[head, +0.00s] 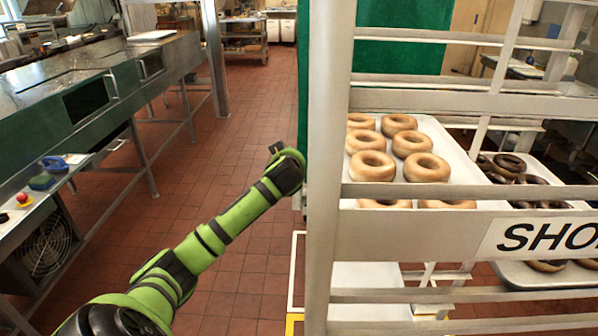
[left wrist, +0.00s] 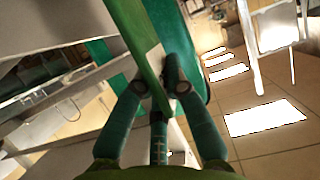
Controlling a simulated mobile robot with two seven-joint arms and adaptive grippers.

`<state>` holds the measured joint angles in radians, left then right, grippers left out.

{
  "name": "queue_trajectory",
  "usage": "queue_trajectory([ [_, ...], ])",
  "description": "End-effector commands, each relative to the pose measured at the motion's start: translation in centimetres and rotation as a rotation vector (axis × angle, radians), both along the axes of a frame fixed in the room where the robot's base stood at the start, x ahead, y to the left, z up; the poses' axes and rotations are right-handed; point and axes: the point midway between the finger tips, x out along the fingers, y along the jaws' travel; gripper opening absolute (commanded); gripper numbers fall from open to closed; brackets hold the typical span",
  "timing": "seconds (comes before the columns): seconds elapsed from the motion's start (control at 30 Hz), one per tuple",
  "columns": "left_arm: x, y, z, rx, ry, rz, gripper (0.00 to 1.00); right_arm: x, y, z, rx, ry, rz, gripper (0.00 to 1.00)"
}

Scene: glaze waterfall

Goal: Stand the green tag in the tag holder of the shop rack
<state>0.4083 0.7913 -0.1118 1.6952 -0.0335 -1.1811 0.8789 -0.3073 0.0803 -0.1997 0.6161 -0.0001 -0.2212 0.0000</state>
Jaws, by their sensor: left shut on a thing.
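My left gripper (left wrist: 157,82) is shut on a green piece, which I take to be the green tag (left wrist: 139,42). In the left wrist view it rises from between the fingertips as a long, tilted green strip, with a pale patch beside the fingers. In the head view my left arm reaches up from the lower left to the near post of the shop rack (head: 333,160). Its fingers are hidden there, and the tag cannot be made out for certain. I cannot pick out the tag holder. My right gripper is not in view.
The rack holds a tray of plain doughnuts (head: 415,144) and a tray of dark ones (head: 555,274). A large green surface (head: 402,40) shows behind its upper bars. A steel counter (head: 95,85) stands at left. The tiled floor (head: 262,110) between is clear.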

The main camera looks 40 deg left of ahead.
Motion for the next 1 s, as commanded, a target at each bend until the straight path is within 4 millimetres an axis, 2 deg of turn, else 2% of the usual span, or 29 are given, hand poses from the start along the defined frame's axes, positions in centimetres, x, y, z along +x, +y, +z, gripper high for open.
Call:
queue_trajectory([
  [0.17,1.7,-1.1,-1.1,0.000,-0.003,0.001,0.00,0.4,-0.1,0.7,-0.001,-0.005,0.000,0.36],
  [0.27,1.9,-1.3,-1.7,0.000,0.001,0.001,0.00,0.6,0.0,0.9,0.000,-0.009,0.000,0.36],
  [0.53,1.8,-1.3,-5.1,0.001,0.002,0.000,0.00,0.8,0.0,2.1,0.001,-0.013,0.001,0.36],
  [1.0,1.8,-1.3,-6.1,0.000,-0.001,-0.001,0.00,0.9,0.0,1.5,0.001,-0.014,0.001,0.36],
])
